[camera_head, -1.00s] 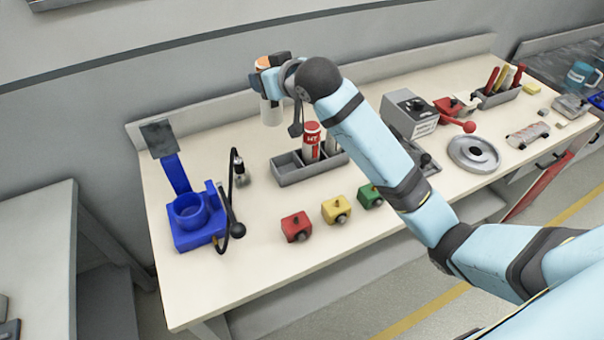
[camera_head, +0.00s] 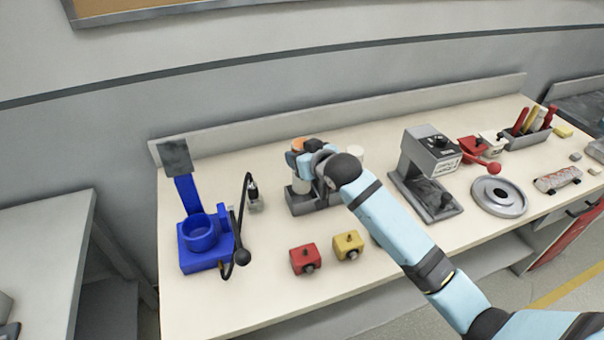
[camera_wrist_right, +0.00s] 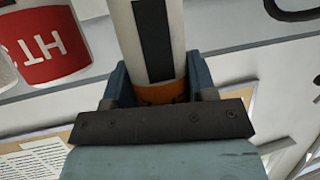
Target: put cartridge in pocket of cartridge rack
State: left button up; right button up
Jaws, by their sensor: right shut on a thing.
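My right gripper (camera_head: 300,158) is shut on a white cartridge (camera_head: 300,184) with an orange end. In the right wrist view the cartridge (camera_wrist_right: 124,40) shows a black stripe and an orange band between the fingers. The cartridge is upright over the left part of the grey cartridge rack (camera_head: 296,208). I cannot tell whether its lower end is inside a pocket or just above it. My wrist and arm hide much of the rack. A red-labelled cartridge (camera_wrist_right: 55,45) shows beside it in the right wrist view. My left gripper is not in view.
A blue stand (camera_head: 205,255) with a black cable is left of the rack. A red block (camera_head: 305,258) and a yellow block (camera_head: 348,245) lie in front. A grey machine (camera_head: 428,165) and a round grey disc (camera_head: 499,197) are to the right.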

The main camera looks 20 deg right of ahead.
jog(key=shift+f, duration=2.9)
jog(key=o, duration=0.7)
jog(key=shift+f, duration=0.15)
jog(key=shift+s+r, duration=0.25)
jog(key=v, duration=1.1)
jog(key=shift+s+d, duration=0.1)
jog(key=shift+s, duration=0.15)
